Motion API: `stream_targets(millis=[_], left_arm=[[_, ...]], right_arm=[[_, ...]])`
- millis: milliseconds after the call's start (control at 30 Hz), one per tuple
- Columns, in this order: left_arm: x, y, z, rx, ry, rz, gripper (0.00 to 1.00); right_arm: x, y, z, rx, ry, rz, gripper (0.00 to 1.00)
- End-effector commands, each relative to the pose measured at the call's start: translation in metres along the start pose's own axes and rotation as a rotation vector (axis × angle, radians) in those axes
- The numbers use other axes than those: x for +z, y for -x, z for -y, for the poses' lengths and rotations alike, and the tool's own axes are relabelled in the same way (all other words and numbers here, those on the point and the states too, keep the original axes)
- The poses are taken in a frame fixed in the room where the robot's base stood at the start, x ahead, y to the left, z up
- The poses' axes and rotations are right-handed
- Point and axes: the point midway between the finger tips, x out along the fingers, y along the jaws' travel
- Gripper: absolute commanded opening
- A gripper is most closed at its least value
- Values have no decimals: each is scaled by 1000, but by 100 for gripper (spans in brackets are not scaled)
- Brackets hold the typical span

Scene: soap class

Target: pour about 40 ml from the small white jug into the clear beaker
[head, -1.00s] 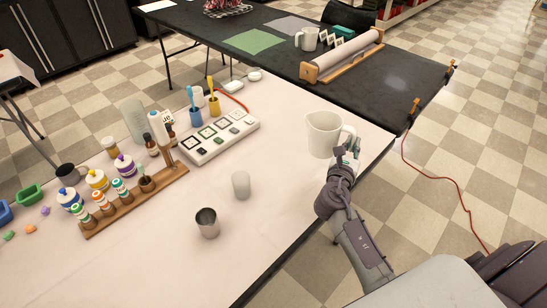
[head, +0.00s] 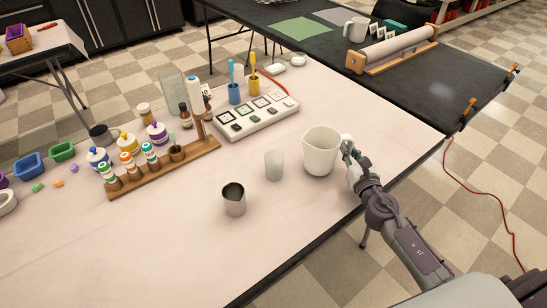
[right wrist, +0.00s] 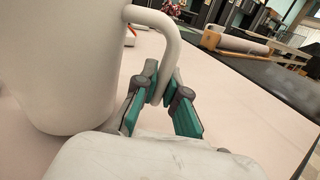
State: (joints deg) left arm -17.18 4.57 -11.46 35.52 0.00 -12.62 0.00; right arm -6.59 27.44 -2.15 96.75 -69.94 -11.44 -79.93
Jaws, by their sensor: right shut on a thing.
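The small white jug (head: 319,155) is upright near the right edge of the pale table, just right of the clear beaker. My right gripper (head: 348,152) is shut on its handle from the right. In the right wrist view the jug (right wrist: 65,75) fills the left side, and its handle passes between my teal-padded fingers (right wrist: 160,88). I cannot tell whether its base touches the table. The clear beaker (head: 274,166), small and frosted-looking, stands upright on the table, apart from the jug. What is inside either is not visible. My left gripper is out of view.
A metal cup (head: 233,199) stands front-left of the beaker. Behind are a white panel with dark squares (head: 256,115), a wooden bottle rack (head: 165,170) and a taller clear vessel (head: 171,90). The pale table's (head: 240,260) front is clear. A black table (head: 430,95) adjoins behind.

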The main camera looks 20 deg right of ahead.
Motion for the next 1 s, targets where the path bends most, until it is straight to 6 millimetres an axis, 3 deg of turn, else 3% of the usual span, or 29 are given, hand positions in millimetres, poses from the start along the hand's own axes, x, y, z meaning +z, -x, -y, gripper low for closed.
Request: stream_targets(millis=[467, 867, 1000], left_arm=[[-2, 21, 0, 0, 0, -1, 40], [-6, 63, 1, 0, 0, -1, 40], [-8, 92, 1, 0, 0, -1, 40]], right_arm=[[17, 0, -6, -4, 118, 0, 0], [46, 0, -26, -4, 372, -2, 0], [67, 0, -37, -4, 463, -4, 0]])
